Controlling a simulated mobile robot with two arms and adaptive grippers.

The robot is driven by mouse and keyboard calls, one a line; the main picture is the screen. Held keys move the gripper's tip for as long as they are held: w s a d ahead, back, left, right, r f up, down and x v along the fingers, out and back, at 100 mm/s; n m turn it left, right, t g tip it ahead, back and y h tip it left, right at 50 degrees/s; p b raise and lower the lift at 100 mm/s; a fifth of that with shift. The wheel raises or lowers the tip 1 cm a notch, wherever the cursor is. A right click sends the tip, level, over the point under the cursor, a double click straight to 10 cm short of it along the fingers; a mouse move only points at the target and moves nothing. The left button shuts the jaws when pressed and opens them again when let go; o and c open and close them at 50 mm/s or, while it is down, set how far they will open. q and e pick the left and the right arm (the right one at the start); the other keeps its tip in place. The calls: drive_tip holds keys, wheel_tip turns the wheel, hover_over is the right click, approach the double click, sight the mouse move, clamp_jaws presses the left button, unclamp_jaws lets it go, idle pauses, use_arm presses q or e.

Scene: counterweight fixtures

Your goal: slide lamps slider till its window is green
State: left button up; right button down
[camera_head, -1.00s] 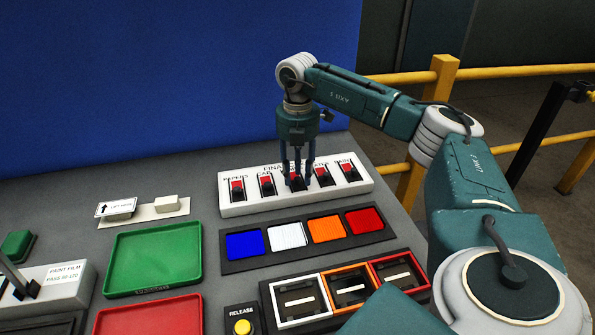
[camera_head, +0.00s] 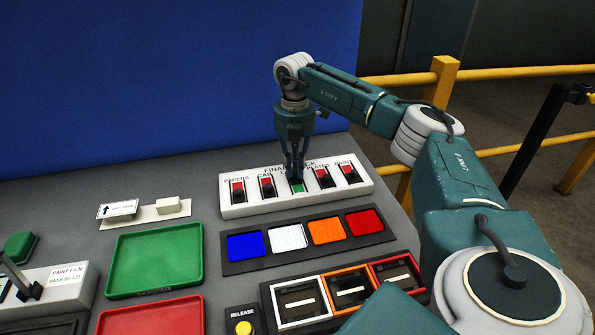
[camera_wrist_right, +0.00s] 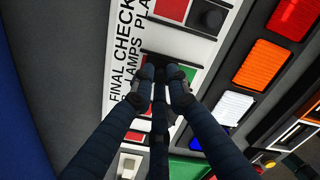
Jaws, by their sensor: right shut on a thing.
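The white "Final check" panel (camera_head: 232,209) holds a row of sliders. The lamps slider is the middle one, and its window (camera_head: 298,188) shows green just in front of my right gripper (camera_head: 295,177). The right gripper points straight down and is shut on the slider's dark knob, which the fingers mostly hide. In the right wrist view the fingertips (camera_wrist_right: 161,82) close together beside the "LAMPS" lettering. My left gripper is not in view.
In front lie a coloured swatch strip (camera_head: 240,266), a green tray (camera_head: 155,258) and a red tray (camera_head: 150,316). A yellow release button (camera_head: 243,327) is at the front.

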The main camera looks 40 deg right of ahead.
drive_tip(key=shift+w+d+r, duration=0.2)
drive_tip(key=shift+w+d, duration=0.15)
drive_tip(key=shift+w, duration=0.25)
drive_tip(key=c, duration=1.7)
unclamp_jaws()
drive_tip(key=shift+f, duration=0.1)
wheel_tip(320, 180, up, 12)
